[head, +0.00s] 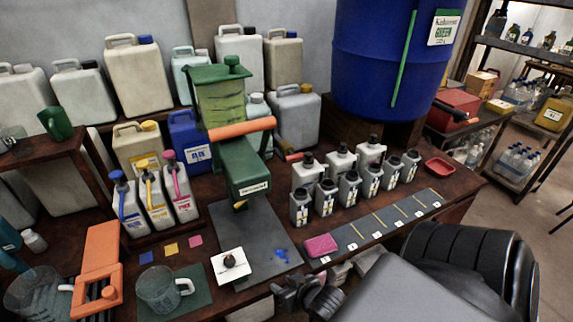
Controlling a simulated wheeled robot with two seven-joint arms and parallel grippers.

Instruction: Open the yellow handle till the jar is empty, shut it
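Three white bottles stand in a row at the left, with blue, yellow and pink tops and stripes. A clear glass jug (158,290) stands on a dark green mat in front, seemingly empty. A small yellow part (240,205) shows under the green machine (243,165). My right gripper (308,296) is low at the table's front edge, apart from these things; its finger gap is unclear. My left gripper is not in view.
An orange block-like object (101,268) lies left of the jug. A white plate with a black knob (230,264) and a pink sponge (320,245) are near the front edge. A big blue vat (385,60) stands behind.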

